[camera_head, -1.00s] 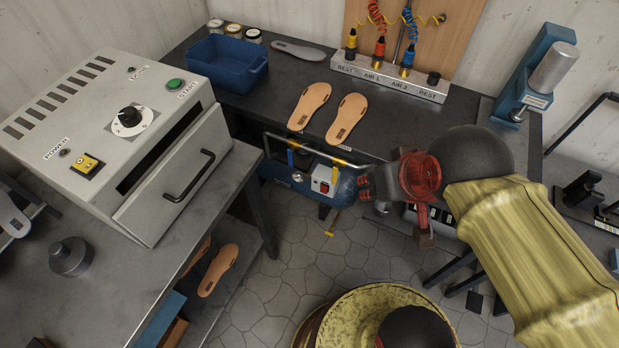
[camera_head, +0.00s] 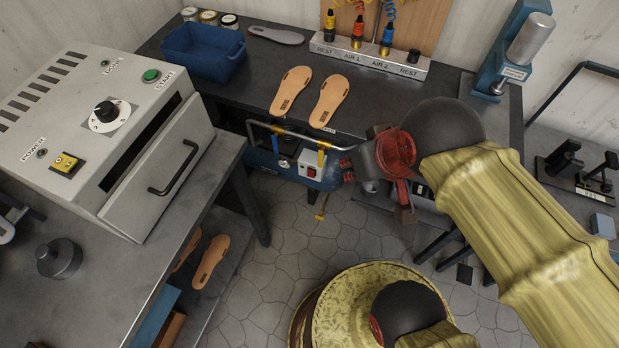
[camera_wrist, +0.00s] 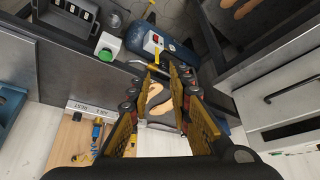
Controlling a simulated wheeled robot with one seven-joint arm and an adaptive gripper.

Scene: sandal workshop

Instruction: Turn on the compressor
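The compressor is a blue tank (camera_head: 258,160) with a bar handle, below the front of the dark workbench. Its white switch box with a red switch (camera_head: 313,170) faces me. A yellow-handled valve hangs beneath it. The wrist view also shows the blue tank (camera_wrist: 182,58) and the red switch (camera_wrist: 156,38) beyond my fingertips. My gripper (camera_head: 348,168) is just right of the switch box in the head view, apparently apart from it. In the wrist view its two fingers (camera_wrist: 160,72) stand apart with nothing gripped between them. Part of the tank's right end is hidden by my gripper.
A grey oven (camera_head: 95,140) stands on the left bench. Tan insoles (camera_head: 310,98) and a blue bin (camera_head: 205,55) lie on the dark bench above the compressor. A grey box with a green button (camera_wrist: 108,46) is beside my fingers. Stone floor (camera_head: 285,225) is clear in front.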

